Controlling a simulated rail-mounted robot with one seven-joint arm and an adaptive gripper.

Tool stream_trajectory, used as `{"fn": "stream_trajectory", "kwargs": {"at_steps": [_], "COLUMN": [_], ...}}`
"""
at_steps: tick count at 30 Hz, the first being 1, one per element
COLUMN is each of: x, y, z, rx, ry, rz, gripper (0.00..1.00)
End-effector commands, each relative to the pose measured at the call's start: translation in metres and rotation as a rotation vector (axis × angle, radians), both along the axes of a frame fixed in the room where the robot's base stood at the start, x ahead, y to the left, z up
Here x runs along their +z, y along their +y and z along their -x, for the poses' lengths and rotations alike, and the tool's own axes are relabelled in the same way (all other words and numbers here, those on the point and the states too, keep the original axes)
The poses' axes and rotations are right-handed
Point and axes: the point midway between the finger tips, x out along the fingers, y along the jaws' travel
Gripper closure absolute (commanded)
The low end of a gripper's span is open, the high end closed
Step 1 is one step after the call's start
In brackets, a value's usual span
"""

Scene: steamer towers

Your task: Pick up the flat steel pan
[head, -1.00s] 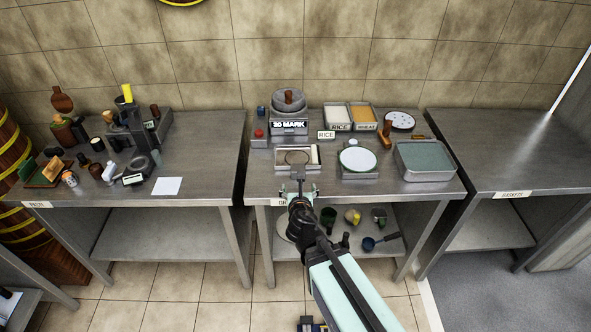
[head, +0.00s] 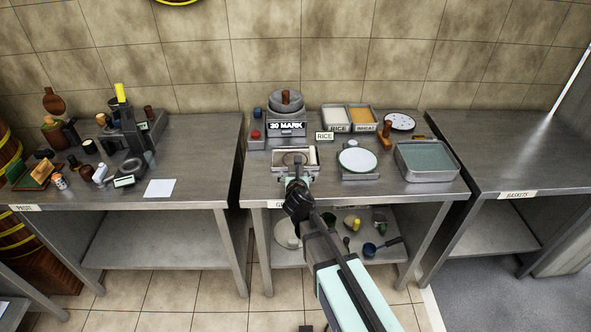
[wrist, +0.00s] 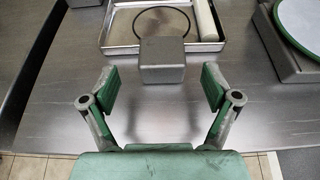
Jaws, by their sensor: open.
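A shallow, flat steel pan (head: 276,165) lies near the front edge of the middle table. In the wrist view the pan (wrist: 122,50) holds a thin dark ring and a pale roller at its right side. A grey block (wrist: 162,61) sits at the pan's near side; I cannot tell whether it is fixed to it. My gripper (head: 298,179) is at the table's front edge, just in front of the pan. In the wrist view my gripper (wrist: 161,88) is open and empty, its fingers spread on either side of the block's near face, apart from it.
A scale with a round white plate (head: 357,159) stands right of the pan. A deeper steel tray (head: 427,177) is further right. A stone mill (head: 286,101) and rice trays (head: 336,118) stand behind. A lower shelf (head: 400,246) holds small items.

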Motion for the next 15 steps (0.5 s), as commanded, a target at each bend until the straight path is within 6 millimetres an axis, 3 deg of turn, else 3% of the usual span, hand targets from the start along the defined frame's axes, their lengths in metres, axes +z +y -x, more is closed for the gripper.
{"fn": "stream_trajectory", "kwargs": {"at_steps": [15], "x": [-0.016], "y": [0.004], "z": [-0.050], "rx": [0.001], "ry": [0.000], "rz": [0.000], "gripper": [0.12]}}
